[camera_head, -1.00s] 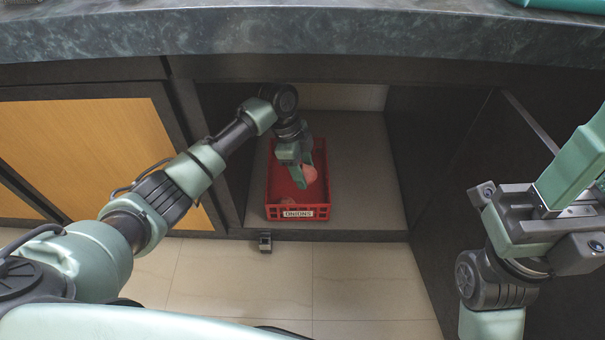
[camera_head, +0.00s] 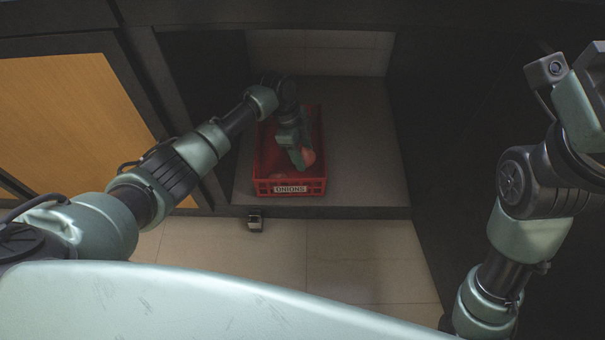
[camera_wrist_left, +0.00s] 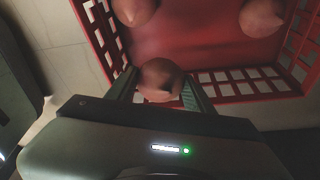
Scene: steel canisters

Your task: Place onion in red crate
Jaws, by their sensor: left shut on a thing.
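The red crate (camera_head: 320,130), with a white ONIONS label on its front, stands on the floor of an open cabinet. My left gripper (camera_head: 299,157) reaches over the crate and is shut on a pinkish-brown onion (camera_head: 308,157). In the left wrist view the held onion (camera_wrist_left: 160,78) sits between the two fingers, in front of the crate's slotted wall (camera_wrist_left: 235,88). Two more onions (camera_wrist_left: 133,9) (camera_wrist_left: 262,17) show inside the crate there. I cannot tell whether the held onion touches the crate floor. My right gripper (camera_head: 570,85) is at the right edge, partly cut off; its jaw opening is unclear.
The cabinet floor (camera_head: 365,150) is bare to the right of the crate. Dark side walls (camera_head: 440,130) flank the opening, and a low front ledge (camera_head: 340,212) runs below it. A wooden door panel (camera_head: 65,105) is at left. A small dark object (camera_head: 255,222) is at the ledge.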

